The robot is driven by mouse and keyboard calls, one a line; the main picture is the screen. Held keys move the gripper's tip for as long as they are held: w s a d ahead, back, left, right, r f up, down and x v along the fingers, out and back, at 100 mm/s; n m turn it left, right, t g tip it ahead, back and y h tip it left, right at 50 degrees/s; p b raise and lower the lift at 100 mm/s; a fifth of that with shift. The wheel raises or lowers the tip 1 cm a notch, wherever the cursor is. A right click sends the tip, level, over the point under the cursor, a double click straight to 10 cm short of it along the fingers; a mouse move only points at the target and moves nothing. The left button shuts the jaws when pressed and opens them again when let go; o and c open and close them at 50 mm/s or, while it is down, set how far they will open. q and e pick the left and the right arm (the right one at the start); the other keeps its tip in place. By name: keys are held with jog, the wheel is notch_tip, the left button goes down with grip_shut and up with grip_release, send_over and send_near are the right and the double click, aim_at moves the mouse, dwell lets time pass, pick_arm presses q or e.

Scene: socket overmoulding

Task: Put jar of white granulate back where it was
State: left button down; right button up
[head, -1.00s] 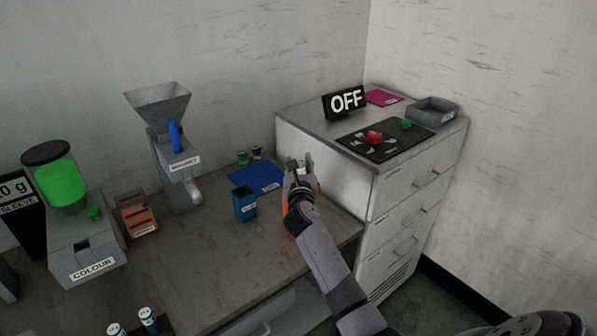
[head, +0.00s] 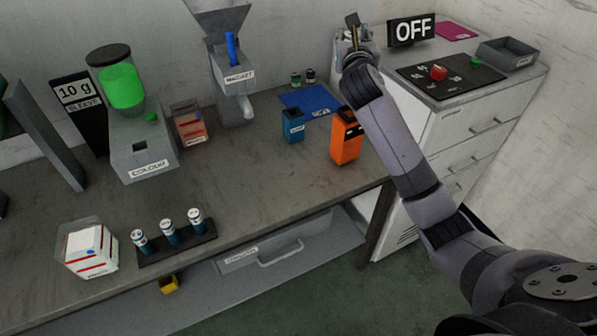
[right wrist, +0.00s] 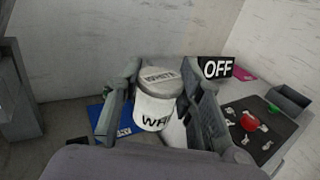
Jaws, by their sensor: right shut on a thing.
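My right gripper (head: 352,32) is shut on a white jar (right wrist: 155,110) with a grey lid; the right wrist view shows the jar upright between both fingers, its label partly hidden. In the head view the gripper is left of the OFF sign, above the back of the bench, and hides most of the jar. A blue mat (head: 312,100) lies on the bench below it and also shows behind the jar in the right wrist view (right wrist: 97,117). Two small jars, one green (head: 295,78) and one dark (head: 310,75), stand behind the mat. My left gripper is not in view.
A blue container (head: 293,127) and an orange container (head: 345,140) stand in front of the mat. The hopper machine (head: 236,85) is to the left. The drawer cabinet (head: 440,130) with the OFF sign (head: 412,31) is to the right.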

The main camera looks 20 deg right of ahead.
jog(key=s+a+f+n+t+y+b, duration=0.1)
jog(key=s+a+f+n+y+b, duration=0.4)
jog(key=a+f, duration=0.4)
jog(key=s+a+f+n+t+y+b, duration=0.1)
jog(key=s+a+f+n+y+b, duration=0.15)
jog(key=a+f+y, duration=0.6)
jog(key=shift+s+a+f+g+h+b, duration=0.1)
jog(key=shift+a+f+h+b, duration=0.4)
jog(key=shift+f, duration=2.5)
jog(key=shift+s+a+f+g+h+b, duration=0.2)
jog(key=shift+f+b, duration=0.45)
jog(key=shift+f, duration=2.3)
jog(key=shift+w+a+f+h+b, duration=0.1)
jog(key=shift+a+f+h+b, duration=0.35)
jog(key=shift+f, duration=2.55)
jog(key=shift+d, duration=0.15)
jog(key=shift+f+b, duration=0.15)
jog(key=shift+b, duration=0.15)
jog(key=o, duration=1.3)
jog(key=shift+c, duration=0.2)
